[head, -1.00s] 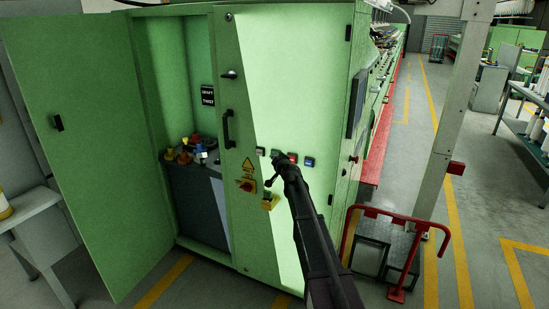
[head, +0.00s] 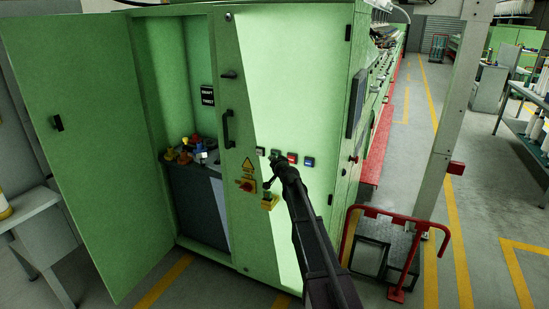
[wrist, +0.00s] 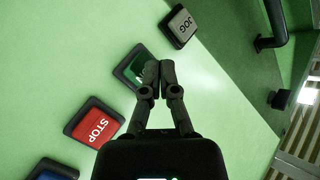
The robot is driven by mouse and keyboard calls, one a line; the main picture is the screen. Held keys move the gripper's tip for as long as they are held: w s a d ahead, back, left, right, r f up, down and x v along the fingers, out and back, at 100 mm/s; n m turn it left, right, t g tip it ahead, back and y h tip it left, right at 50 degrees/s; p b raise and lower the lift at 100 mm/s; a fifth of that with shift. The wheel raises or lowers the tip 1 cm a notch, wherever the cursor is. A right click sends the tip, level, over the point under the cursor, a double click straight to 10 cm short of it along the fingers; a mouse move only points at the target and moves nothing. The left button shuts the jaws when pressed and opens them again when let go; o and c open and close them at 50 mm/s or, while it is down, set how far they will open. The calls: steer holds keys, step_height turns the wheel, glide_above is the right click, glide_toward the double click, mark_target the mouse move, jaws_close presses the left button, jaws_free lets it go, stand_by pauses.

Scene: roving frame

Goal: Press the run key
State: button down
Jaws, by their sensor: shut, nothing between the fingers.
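In the head view my gripper (head: 277,162) is just below the green key (head: 275,154), at the row of keys.
The grey JOG key (wrist: 181,25) and red STOP key (wrist: 95,122) flank the green key; a blue key (wrist: 52,171) lies beyond. The left cabinet door (head: 80,140) stands open.

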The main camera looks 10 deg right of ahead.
steer(key=shift+s+a, duration=0.1)
steer(key=s+a, duration=0.1)
steer(key=s, duration=0.1)
steer(key=s+a, duration=0.1)
steer(key=s, duration=0.1)
steer(key=shift+a, duration=0.4)
stand_by(0.3)
steer(key=shift+w, duration=0.1)
stand_by(0.3)
steer(key=s+a+f+n+g+p, duration=0.1)
steer(key=s+f+n+g, duration=0.15)
steer(key=s, duration=0.45)
steer(key=s+a+f+n+g+y+p, duration=0.1)
steer(key=s+a+f+g, duration=0.15)
steer(key=s, duration=0.55)
steer(key=s+a+f+n+g+p, duration=0.1)
steer(key=s+f+n+g, duration=0.2)
steer(key=s, duration=0.4)
steer(key=s+d+f+g+h+p, duration=0.1)
steer(key=s+g, duration=0.3)
steer(key=s, duration=0.6)
steer(key=s+d+f+g+h+p, duration=0.1)
steer(key=s+d+g, duration=0.3)
steer(key=s, duration=0.7)
steer(key=shift+s+d+f+m+h, duration=0.25)
steer(key=shift+f+m+h, duration=0.2)
steer(key=shift+h, duration=0.35)
